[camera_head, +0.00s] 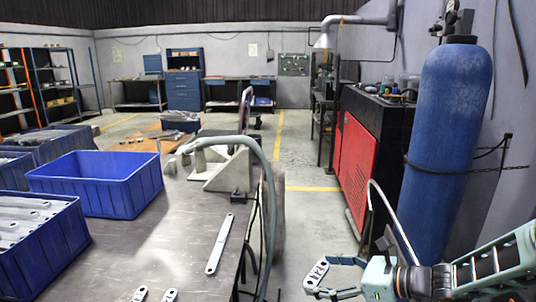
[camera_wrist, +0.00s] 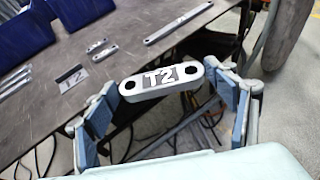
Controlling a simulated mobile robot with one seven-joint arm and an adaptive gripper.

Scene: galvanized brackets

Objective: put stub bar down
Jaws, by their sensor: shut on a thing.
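The stub bar (camera_head: 316,274) is a short, pale grey bar with rounded ends, a hole near each end and a dark "T2" marking. It also shows in the wrist view (camera_wrist: 163,79). My gripper (camera_head: 338,276) is shut on it, with a blue-grey finger at each end in the wrist view (camera_wrist: 160,84). The bar is in the air, off the right edge of the workbench (camera_head: 165,222) in the head view.
A long bar (camera_head: 219,245) and two short bars (camera_head: 138,294) (camera_head: 169,295) lie on the bench. Blue crates (camera_head: 97,190) stand at left, one holding grey bars. An angled grey fixture (camera_head: 225,174) and a hose (camera_head: 266,195) line the far right edge. A blue cylinder (camera_head: 447,130) stands right.

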